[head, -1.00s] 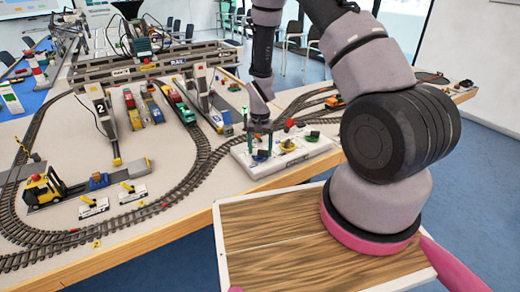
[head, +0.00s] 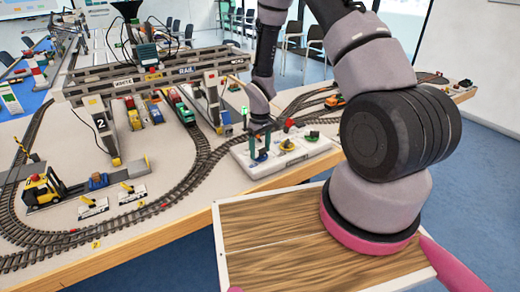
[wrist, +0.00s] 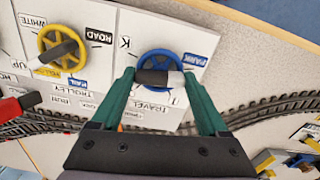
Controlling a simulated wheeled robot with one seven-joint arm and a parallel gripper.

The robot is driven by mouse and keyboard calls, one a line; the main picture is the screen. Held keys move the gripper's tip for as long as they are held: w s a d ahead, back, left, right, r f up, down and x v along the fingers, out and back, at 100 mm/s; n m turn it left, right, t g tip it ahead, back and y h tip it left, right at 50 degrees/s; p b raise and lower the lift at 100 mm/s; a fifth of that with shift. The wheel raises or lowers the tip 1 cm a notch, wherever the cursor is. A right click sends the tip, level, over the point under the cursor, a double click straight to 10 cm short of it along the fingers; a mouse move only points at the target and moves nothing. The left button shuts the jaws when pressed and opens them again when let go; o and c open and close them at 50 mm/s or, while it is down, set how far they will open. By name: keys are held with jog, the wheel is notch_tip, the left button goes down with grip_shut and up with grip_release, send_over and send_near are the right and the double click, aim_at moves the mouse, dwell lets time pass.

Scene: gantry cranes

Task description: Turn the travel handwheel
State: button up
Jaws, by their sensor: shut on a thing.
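The travel handwheel (wrist: 174,62) is a blue ring on a white panel, beside the labels TRAVEL and PARK in the wrist view. Its crank knob (wrist: 150,77), dark with a pale end, sits between the green fingers of my gripper (wrist: 155,80). My gripper is shut on this knob. In the head view my gripper (head: 260,146) reaches down onto the control panel (head: 268,166), and the wheel is mostly hidden there. The gantry crane (head: 160,78) spans the tracks behind, with WHITE and RAIL signs on its beam.
A yellow handwheel (wrist: 62,48) sits left of the blue one, near ROAD and TROLLEY labels. A red lever (wrist: 18,106) is at the lower left. Curved track (head: 200,165) runs close to the panel. A yellow forklift (head: 42,188) stands at the table's left.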

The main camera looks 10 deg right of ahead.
aim_at(260, 150)
jog(key=shift+n, duration=0.5)
jog(key=o, duration=1.2)
jog(key=shift+o, duration=0.2)
notch_tip(260, 150, up, 11)
jog(key=shift+f, duration=0.1)
